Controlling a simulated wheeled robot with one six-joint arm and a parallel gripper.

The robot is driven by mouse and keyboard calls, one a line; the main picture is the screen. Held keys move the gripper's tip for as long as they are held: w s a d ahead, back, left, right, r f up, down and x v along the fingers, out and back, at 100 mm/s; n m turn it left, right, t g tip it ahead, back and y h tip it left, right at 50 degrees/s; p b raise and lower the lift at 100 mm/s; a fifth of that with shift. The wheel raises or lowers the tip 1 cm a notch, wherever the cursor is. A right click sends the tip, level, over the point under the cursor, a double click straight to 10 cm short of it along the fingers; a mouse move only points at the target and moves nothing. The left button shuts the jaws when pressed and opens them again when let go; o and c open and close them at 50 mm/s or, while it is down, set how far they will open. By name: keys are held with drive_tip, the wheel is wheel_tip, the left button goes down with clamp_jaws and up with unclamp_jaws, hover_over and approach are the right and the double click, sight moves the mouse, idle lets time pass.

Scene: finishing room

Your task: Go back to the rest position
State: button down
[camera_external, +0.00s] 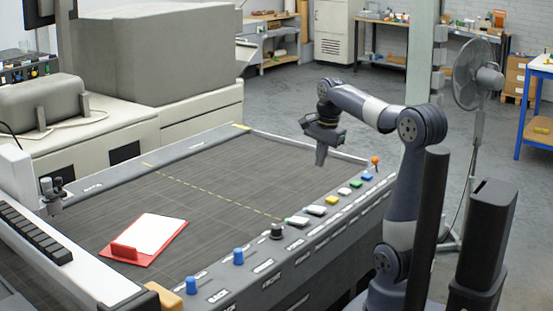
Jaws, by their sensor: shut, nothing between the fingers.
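My gripper (321,157) hangs from my bent arm above the right side of the large grey slatted table (225,165). Its fingers point down and are shut, with nothing held. It is clear of the table's surface as far as this view shows. A red clipboard-like board (118,252) with a white sheet (159,233) on it lies flat on the table's near left part, far from my gripper.
A row of coloured buttons and knobs, including a black knob (277,231) and an orange-topped lever (375,161), lines the table's right edge below my arm. A standing fan (478,78) is behind my arm. The middle of the table is bare.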

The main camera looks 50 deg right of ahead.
drive_tip(key=s+a+f+n+y+p, duration=0.1)
drive_tip(key=a+f+n+p, duration=0.1)
drive_tip(key=a, duration=0.4)
drive_tip(key=s+a+f+n+g+y+p, duration=0.1)
drive_tip(key=s+a+f+n+y+p, duration=0.1)
drive_tip(key=a, duration=0.4)
drive_tip(key=s+a+f+n+g+y+p, duration=0.1)
drive_tip(key=s+a+f+n+p, duration=0.1)
drive_tip(key=a+f+n, duration=0.2)
drive_tip(key=shift+a+f+y+p, duration=0.15)
drive_tip(key=shift+a+f+y, duration=0.05)
drive_tip(key=shift+a, duration=0.3)
drive_tip(key=shift+a+f+y+p, duration=0.15)
drive_tip(key=shift+a+y, duration=0.05)
drive_tip(key=shift+a, duration=0.3)
drive_tip(key=shift+s+d+f, duration=0.15)
drive_tip(key=shift+s+d, duration=0.1)
drive_tip(key=c, duration=2.1)
unclamp_jaws()
drive_tip(key=shift+c, duration=0.2)
